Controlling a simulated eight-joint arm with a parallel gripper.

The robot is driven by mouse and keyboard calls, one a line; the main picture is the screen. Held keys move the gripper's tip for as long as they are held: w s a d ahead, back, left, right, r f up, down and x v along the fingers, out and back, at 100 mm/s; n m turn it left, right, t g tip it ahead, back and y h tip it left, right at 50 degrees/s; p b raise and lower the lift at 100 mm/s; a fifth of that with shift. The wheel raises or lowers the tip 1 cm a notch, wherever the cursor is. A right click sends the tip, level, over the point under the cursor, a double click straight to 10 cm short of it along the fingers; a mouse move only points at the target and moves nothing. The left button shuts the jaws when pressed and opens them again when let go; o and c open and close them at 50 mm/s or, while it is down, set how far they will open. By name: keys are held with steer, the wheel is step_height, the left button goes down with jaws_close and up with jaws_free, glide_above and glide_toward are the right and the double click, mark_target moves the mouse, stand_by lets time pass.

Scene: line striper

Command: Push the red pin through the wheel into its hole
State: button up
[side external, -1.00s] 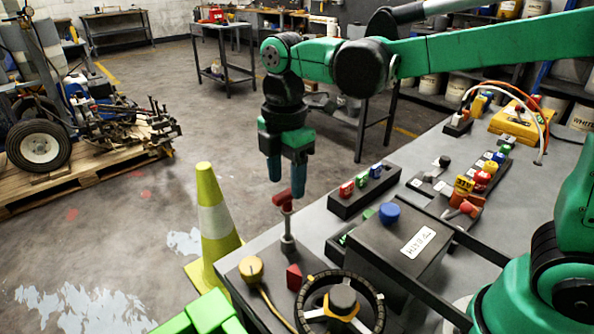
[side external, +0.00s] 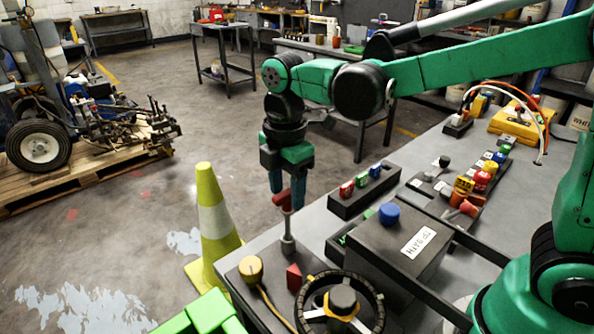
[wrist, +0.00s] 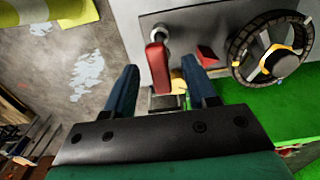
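A dark spoked handwheel (side external: 378,305) with a black and yellow hub lies at the front of the grey bench; the wrist view shows it at right (wrist: 240,62). A small red wedge-like piece (side external: 293,277) sits just left of it, also in the wrist view (wrist: 207,56). A red-topped handle (side external: 283,201) stands on a grey post behind them; its red bar (wrist: 157,68) shows in the wrist view. I cannot tell which red part is the pin. My gripper (side external: 287,198) points down, open, with its blue fingers (wrist: 163,82) on either side of the red handle's top. Contact is unclear.
A yellow knob (side external: 251,269) with a cable is front left. A dark box with a blue knob (side external: 389,213) is right of the handle. A rack of coloured blocks (side external: 362,190) lies behind. A yellow cone (side external: 214,220) stands beside the bench.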

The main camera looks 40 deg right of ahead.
jaws_close()
steer(key=shift+r, duration=3)
